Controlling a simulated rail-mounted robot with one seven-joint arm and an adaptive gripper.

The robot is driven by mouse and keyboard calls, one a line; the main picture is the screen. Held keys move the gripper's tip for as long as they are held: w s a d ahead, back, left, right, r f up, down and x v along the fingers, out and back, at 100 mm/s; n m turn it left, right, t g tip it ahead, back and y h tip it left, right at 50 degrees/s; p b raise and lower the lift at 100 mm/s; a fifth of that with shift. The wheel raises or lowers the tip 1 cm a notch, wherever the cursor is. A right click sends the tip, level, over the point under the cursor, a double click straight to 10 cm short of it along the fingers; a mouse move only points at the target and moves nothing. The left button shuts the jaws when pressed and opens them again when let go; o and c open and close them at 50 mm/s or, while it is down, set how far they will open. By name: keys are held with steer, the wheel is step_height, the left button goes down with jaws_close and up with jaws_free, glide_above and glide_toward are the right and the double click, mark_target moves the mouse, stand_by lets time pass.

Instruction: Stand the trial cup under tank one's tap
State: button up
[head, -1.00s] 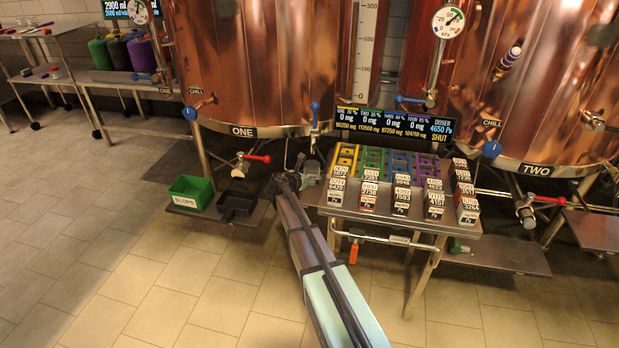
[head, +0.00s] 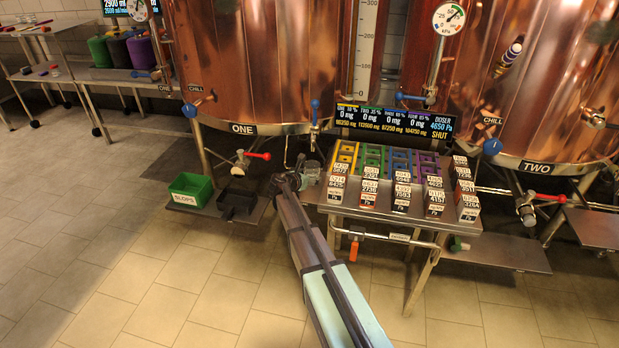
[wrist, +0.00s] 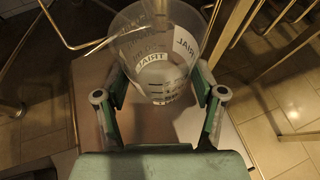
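The trial cup (wrist: 165,70) is clear, with printed marks and a white TRIAL label. In the head view the cup (head: 311,170) stands at the back left corner of the dosing bench, below tank one's tap (head: 314,128) in the picture. I cannot tell whether it is right under the spout. My gripper (head: 289,181) is just left of the cup. In the wrist view its fingers (wrist: 160,92) are spread wide on both sides of the cup, with a small gap showing at the left finger. Contact at the right finger is unclear.
Right of the cup, the bench (head: 335,209) holds coloured racks and labelled blocks. The green SLOPS bin (head: 190,190) and a black tray (head: 237,204) sit on a low shelf at left. A red-handled valve (head: 258,156) juts out under tank one (head: 250,65).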

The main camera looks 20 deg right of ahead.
stand_by(0.4)
steer(key=o, duration=0.5)
steer(key=shift+a, duration=0.1)
steer(key=shift+p+v, duration=1.6)
steer(key=shift+v, duration=1.85)
steer(key=shift+s, duration=0.1)
steer(key=s+a+p, duration=0.1)
steer(key=s+a, duration=0.4)
steer(key=a, duration=0.3)
steer(key=shift+s+p, duration=0.3)
steer(key=shift+s, duration=0.1)
